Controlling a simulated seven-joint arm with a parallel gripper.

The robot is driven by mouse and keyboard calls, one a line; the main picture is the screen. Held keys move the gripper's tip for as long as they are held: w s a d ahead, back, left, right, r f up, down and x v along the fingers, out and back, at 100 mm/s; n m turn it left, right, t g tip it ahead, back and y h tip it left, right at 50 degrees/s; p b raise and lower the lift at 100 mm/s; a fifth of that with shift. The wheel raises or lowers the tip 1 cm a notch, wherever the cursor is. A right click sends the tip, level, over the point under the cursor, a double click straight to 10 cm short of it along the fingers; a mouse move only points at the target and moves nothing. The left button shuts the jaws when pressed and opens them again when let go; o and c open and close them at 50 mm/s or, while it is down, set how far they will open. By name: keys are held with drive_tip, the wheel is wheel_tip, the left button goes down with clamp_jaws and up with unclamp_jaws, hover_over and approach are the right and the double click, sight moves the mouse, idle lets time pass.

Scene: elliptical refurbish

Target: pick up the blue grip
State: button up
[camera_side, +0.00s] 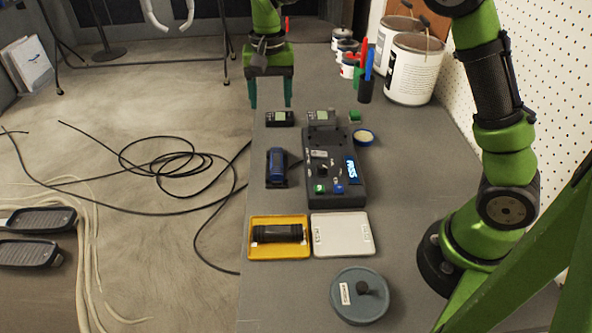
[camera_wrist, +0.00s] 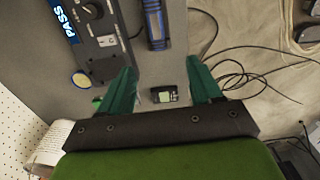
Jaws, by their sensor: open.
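The blue grip (camera_side: 277,164) is a dark blue cylinder in a black cradle, left of the black test box on the grey bench. In the wrist view the blue grip (camera_wrist: 154,20) is at the top, beyond my fingertips. My gripper (camera_side: 270,104) is at the far end of the bench, with its teal fingers pointing down. In the wrist view my gripper (camera_wrist: 162,72) is open, its fingers wide apart and nothing between their tips. A small black device with a display (camera_side: 279,118) is just below my gripper in the side view, nearer to it than the blue grip.
A black test box (camera_side: 318,189) with a PASS display stands right of the grip. A yellow tray (camera_side: 278,222) with a black grip, a white tray (camera_side: 342,247) and a round grey lid (camera_side: 345,309) are nearer. Paint cans (camera_side: 411,88) stand at the back right.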

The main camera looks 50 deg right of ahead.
sight(276, 159)
drive_tip(key=f, duration=1.6)
drive_tip(key=shift+s+f, duration=0.4)
clamp_jaws()
drive_tip(key=shift+r, duration=0.1)
